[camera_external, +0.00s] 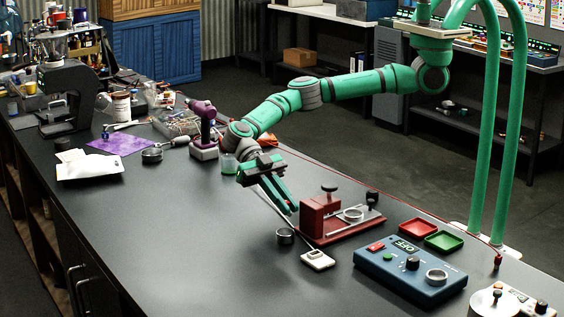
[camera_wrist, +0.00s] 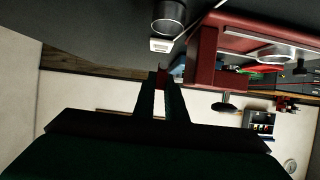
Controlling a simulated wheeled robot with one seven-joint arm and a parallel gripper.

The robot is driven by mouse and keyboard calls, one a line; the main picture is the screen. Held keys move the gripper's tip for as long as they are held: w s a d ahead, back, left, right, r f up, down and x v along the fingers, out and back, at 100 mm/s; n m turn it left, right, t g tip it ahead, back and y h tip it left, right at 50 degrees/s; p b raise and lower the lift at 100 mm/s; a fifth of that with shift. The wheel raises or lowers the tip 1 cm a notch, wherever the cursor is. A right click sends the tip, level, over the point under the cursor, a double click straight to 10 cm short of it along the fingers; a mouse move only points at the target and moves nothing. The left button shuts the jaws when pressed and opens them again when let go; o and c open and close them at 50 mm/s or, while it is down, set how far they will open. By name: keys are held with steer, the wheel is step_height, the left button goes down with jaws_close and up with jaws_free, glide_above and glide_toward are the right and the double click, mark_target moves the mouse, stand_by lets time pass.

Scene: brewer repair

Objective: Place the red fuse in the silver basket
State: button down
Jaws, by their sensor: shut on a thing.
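My gripper (camera_wrist: 160,88) is shut on a small dark red piece (camera_wrist: 161,77), seemingly the red fuse, which shows between the fingertips in the wrist view. A small round silver cup (camera_external: 285,237), probably the silver basket, stands upright on the table below my gripper. It also shows at the top of the wrist view (camera_wrist: 169,14), apart from the fingers.
A red fixture (camera_external: 318,217) with a metal ring stands right of my gripper. A small white block (camera_external: 317,259) lies beside the cup. A blue control box (camera_external: 398,276), a red tray (camera_external: 418,228) and a green tray (camera_external: 444,241) are further right. The left-front table is clear.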

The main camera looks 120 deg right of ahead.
steer(key=shift+f, duration=2.55)
steer(key=c, duration=1.8)
jaws_free()
steer(key=shift+f, duration=0.1)
steer(key=v, duration=1.2)
